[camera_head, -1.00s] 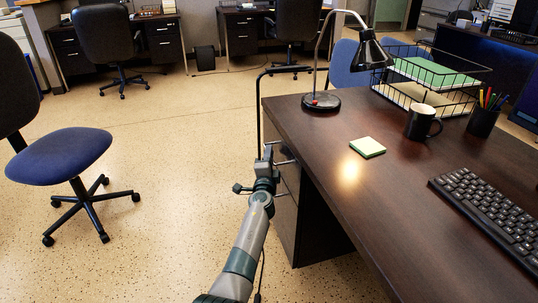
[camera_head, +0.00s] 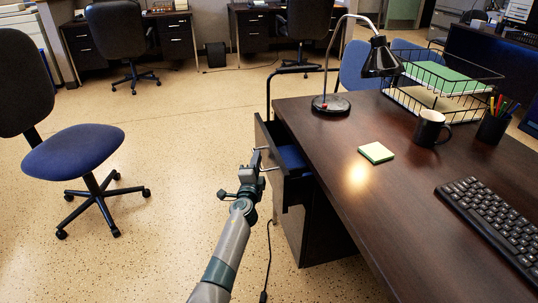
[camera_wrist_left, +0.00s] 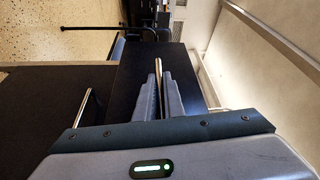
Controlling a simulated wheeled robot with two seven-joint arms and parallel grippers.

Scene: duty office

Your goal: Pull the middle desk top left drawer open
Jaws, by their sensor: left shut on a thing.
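The top left drawer (camera_head: 263,138) of the dark desk (camera_head: 345,206) stands partly open in the head view, pulled out to the left. My left gripper (camera_head: 258,165) is at the drawer front and shut on the metal bar handle (camera_head: 269,168). In the left wrist view the two fingers (camera_wrist_left: 163,96) close around the handle bar (camera_wrist_left: 158,76), with the dark drawer front (camera_wrist_left: 128,82) behind. Another bar handle (camera_wrist_left: 83,106) shows lower on the desk's side. My right gripper is not in view.
A blue office chair (camera_head: 75,152) stands on the speckled floor to the left, with clear floor between. On the desk are a black lamp (camera_head: 330,104), a mug (camera_head: 429,128), sticky notes (camera_head: 376,152), a keyboard (camera_head: 490,220), a pen cup (camera_head: 493,126) and a wire tray (camera_head: 440,112).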

